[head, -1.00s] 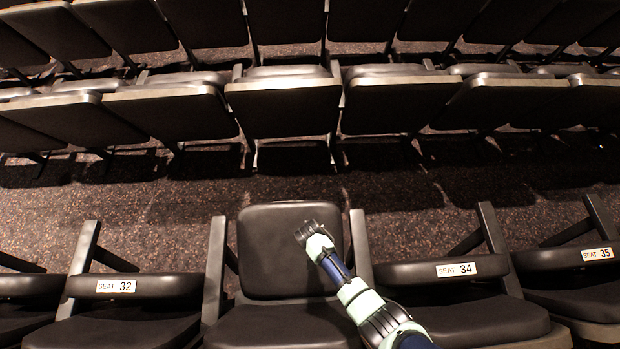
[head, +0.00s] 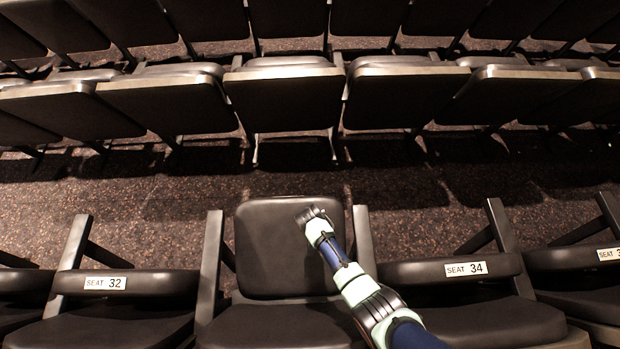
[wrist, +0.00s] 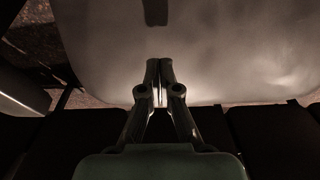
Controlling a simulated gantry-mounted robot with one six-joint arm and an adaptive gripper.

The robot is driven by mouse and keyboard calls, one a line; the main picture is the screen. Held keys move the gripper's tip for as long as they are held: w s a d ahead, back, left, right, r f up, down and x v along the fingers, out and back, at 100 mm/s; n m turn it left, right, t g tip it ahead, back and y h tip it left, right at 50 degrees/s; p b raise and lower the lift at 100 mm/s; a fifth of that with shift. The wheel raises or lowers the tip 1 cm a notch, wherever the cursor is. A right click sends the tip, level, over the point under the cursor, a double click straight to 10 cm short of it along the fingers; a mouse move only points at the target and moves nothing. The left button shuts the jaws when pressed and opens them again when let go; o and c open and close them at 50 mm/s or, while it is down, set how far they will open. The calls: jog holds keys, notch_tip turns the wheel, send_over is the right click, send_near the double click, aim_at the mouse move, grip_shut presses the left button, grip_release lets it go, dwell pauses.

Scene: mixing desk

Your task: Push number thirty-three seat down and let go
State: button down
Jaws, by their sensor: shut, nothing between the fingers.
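The seat between seat 32 and seat 34, where number thirty-three belongs, has its dark pan (head: 270,250) swung out flat, unlike its neighbours. No number label shows on it. My gripper (head: 312,214) is over the pan near its far edge, right of centre. In the wrist view my gripper's two fingers (wrist: 160,66) are shut together and empty. Their tips overlap the pale, lit pan surface (wrist: 220,50); I cannot tell whether they press on it. How near the pan is to its lowest position is unclear.
The folded pans of seat 32 (head: 145,284) and seat 34 (head: 420,272) flank it, with upright armrest bars (head: 211,255) between. Another row of folded seats (head: 282,100) stands beyond. A speckled floor aisle (head: 190,190) lies clear between rows.

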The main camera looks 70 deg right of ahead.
jog(key=f+b, duration=0.1)
jog(key=d+f+b, duration=0.2)
jog(key=shift+w+d+f+b, duration=0.1)
jog(key=shift+w+f+b, duration=0.1)
jog(key=shift+w+b, duration=0.2)
jog(key=shift+r, duration=0.2)
jog(key=b+x, duration=0.4)
jog(key=shift+d, duration=0.4)
jog(key=shift+w+r+p, duration=0.1)
jog(key=shift+r+p, duration=0.2)
jog(key=shift+r, duration=0.15)
jog(key=a+p+v, duration=0.2)
jog(key=p+v, duration=1)
jog(key=p, duration=0.2)
jog(key=shift+s+p, duration=0.3)
jog(key=shift+p, duration=0.1)
jog(key=s+a+p+v, duration=0.1)
jog(key=a+p+v, duration=0.2)
jog(key=p+v, duration=2.4)
jog(key=shift+a+p, duration=0.2)
jog(key=shift+p, duration=0.85)
